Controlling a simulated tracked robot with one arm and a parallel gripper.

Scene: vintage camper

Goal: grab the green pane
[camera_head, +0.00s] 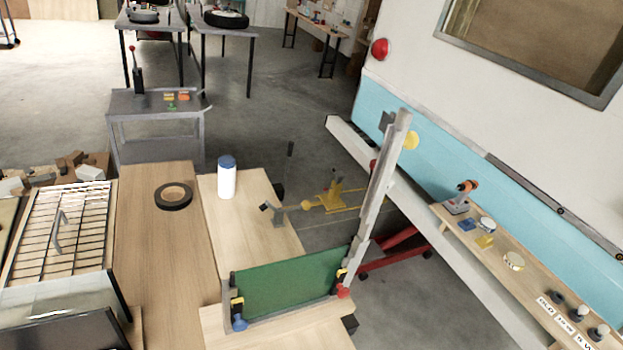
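The green pane (292,284) stands upright on its long edge at the front end of a light wooden bench (250,215). A yellow and blue clamp (238,315) is at its left end. Yellow and red clamp parts (342,282) are at its right end. A tall, pale grey, tilted strip (378,200) rises beside the pane's right end; I cannot tell whether they touch. I cannot make out my gripper in this view.
A white bottle with a blue cap (227,178) and a black tape roll (173,196) stand behind the pane. A yellow tool (330,198) is beyond it. The camper's blue and white side (500,165) and a tool shelf (500,245) are right. Open floor (270,100) lies behind.

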